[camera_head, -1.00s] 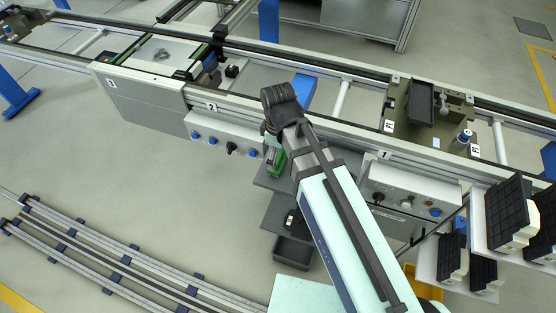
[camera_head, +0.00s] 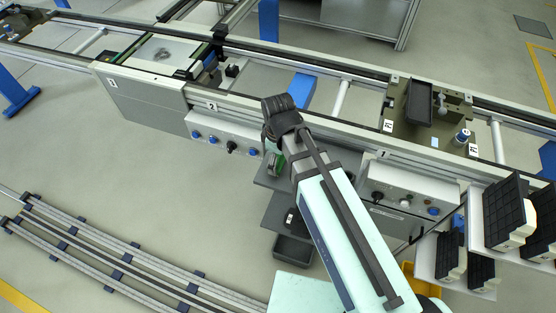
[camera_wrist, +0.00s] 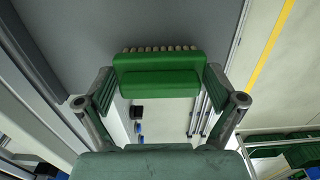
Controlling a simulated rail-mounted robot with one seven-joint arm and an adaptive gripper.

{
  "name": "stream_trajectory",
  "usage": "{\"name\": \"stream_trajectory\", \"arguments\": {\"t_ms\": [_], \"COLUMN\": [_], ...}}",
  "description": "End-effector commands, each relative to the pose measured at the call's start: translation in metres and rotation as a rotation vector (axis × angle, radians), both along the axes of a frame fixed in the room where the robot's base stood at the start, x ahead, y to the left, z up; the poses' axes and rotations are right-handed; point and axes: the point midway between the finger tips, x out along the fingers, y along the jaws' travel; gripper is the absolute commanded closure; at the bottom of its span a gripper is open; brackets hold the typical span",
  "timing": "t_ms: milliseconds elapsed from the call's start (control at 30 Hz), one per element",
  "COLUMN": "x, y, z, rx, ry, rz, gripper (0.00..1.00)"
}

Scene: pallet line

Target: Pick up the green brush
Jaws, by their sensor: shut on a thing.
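The green brush (camera_wrist: 157,73) is between the two fingers of my gripper (camera_wrist: 158,82) in the wrist view, with its pale bristles along its upper edge. The fingers press on its left and right ends. My gripper is shut on it. In the head view a small green part of the brush (camera_head: 278,166) shows beside my arm, over the dark shelf under the conveyor. My arm hides the rest of the brush and most of the gripper there.
The dark shelf (camera_head: 271,182) holds a small black item below my arm. A dark bin (camera_head: 292,250) stands under it. The conveyor's control panel (camera_head: 222,135) is close on the left. Floor to the left is clear up to the rails (camera_head: 100,255).

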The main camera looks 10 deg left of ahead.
Motion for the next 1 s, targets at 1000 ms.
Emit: {"name": "stream_trajectory", "arguments": {"t_ms": [1000], "x": [0.002], "y": [0.001], "z": [0.113], "rx": [0.003], "ry": [-0.003], "rz": [0.000], "gripper": [0.43]}}
